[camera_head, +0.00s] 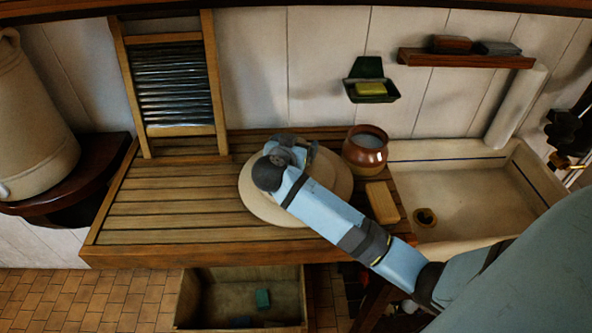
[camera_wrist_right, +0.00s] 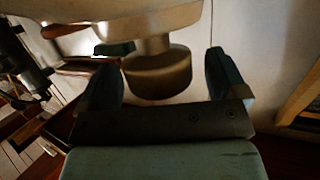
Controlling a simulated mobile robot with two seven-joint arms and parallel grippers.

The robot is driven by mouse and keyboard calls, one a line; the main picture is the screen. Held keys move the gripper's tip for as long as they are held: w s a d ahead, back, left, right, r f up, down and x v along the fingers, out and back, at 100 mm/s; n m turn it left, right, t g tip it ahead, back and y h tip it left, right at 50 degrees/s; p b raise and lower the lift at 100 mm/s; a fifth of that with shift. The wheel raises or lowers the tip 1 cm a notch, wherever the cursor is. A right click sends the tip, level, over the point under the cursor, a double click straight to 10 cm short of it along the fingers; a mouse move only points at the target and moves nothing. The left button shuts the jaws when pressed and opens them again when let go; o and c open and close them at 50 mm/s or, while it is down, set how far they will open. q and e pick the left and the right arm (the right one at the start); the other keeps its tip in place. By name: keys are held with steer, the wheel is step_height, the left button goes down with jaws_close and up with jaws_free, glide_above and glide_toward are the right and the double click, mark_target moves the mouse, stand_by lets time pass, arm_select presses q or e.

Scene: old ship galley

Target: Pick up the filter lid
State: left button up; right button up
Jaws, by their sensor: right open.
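The filter lid (camera_head: 338,188) is a round cream disc lying on the slatted wooden draining board (camera_head: 170,215), left of the sink. My right gripper (camera_head: 297,153) is over the lid, and my arm hides part of its middle and right side. In the right wrist view the pale lid (camera_wrist_right: 100,14) fills the top, with a darker round knob (camera_wrist_right: 157,76) standing out from it. The knob is between the two open fingers of my right gripper (camera_wrist_right: 163,82), with visible space on both sides. My left gripper is not in view.
A brown pot (camera_head: 365,150) stands close behind the lid to the right. A tan block (camera_head: 382,203) lies to its right, before the sink (camera_head: 470,195). A washboard (camera_head: 178,85) leans at the back. A large crock (camera_head: 35,125) stands far left. The board's left part is clear.

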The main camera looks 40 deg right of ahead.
steer(key=shift+w+d, duration=0.15)
steer(key=shift+d, duration=0.05)
steer(key=c, duration=1.7)
jaws_close()
steer(key=shift+r, duration=0.15)
